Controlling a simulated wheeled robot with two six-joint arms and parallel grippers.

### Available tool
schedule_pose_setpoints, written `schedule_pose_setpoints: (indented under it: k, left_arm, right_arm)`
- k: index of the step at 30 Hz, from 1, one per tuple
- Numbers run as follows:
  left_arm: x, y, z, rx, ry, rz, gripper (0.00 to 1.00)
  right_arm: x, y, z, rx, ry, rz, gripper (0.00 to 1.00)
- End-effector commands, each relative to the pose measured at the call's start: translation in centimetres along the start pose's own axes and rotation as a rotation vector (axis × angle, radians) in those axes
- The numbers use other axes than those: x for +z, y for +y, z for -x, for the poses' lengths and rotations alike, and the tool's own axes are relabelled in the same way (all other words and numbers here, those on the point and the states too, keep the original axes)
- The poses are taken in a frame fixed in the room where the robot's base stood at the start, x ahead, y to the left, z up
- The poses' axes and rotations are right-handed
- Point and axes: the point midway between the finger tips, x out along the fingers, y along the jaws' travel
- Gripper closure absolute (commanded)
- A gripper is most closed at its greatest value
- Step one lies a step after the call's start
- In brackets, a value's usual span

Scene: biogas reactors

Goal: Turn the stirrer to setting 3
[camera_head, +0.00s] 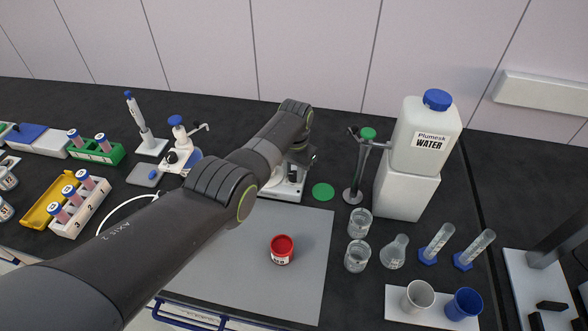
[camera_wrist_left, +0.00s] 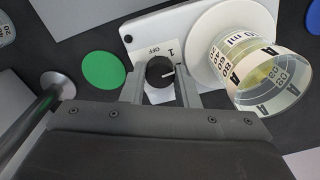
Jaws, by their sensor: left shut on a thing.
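The white stirrer (camera_head: 285,188) stands at the back middle of the bench, largely hidden behind my left arm in the head view. Its black knob (camera_wrist_left: 158,71) shows in the left wrist view, with the printed marks OFF and 1 beside it. A white line on the knob points right, toward one finger; any further marks are hidden. My left gripper (camera_wrist_left: 160,88) is shut on the knob, one finger on each side. A clear beaker (camera_wrist_left: 262,72) marked A, with some yellowish liquid, stands on the stirrer's round white plate (camera_wrist_left: 205,50). My right gripper is not in view.
A green disc (camera_head: 323,191) and a metal stand (camera_head: 352,194) are right of the stirrer. A water canister (camera_head: 425,138), glassware and cups stand further right. Tube racks (camera_head: 78,206) stand at left.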

Motion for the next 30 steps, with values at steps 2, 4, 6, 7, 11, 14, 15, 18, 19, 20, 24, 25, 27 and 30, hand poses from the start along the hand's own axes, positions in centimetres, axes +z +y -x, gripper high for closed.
schedule_pose_setpoints:
  k: [2,4,6,7,11,14,15,18,19,20,24,25,27,30]
  left_arm:
    - [-0.12,-0.06,0.23,-0.002,0.006,-0.072,0.95]
    - [-0.12,-0.07,0.23,-0.002,0.007,-0.138,0.95]
    - [-0.11,-0.08,0.23,-0.002,0.008,-0.204,0.95]
    - [-0.12,-0.08,0.24,-0.002,0.009,-0.233,0.95]
    - [-0.12,-0.10,0.23,-0.003,0.011,-0.356,0.95]
    - [-0.13,-0.12,0.23,-0.003,0.014,-0.451,0.95]
    - [-0.14,-0.12,0.23,-0.003,0.015,-0.488,0.95]
    - [-0.15,-0.14,0.22,-0.004,0.017,-0.583,0.95]
    - [-0.15,-0.14,0.22,-0.004,0.017,-0.612,0.95]
    - [-0.15,-0.14,0.22,-0.004,0.018,-0.640,0.95]
    - [-0.15,-0.16,0.22,-0.004,0.020,-0.769,0.95]
    - [-0.15,-0.16,0.22,-0.004,0.020,-0.795,0.95]
    - [-0.15,-0.16,0.21,-0.004,0.022,-0.854,0.95]
    - [-0.16,-0.17,0.22,-0.004,0.023,-0.930,0.95]
  right_arm:
    - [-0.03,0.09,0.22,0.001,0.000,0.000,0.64]
    - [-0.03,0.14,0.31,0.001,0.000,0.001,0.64]
    - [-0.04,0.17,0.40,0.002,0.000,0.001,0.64]
    - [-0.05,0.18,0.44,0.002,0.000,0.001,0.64]
    - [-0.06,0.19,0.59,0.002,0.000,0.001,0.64]
    - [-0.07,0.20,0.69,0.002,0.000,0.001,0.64]
    - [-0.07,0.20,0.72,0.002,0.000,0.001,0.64]
    - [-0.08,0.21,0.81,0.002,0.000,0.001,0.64]
    - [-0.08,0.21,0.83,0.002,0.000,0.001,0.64]
    - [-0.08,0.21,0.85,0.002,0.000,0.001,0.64]
    - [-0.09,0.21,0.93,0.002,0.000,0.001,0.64]
    - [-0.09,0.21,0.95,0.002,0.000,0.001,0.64]
    - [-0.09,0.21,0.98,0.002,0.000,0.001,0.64]
    - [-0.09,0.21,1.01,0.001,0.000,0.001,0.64]
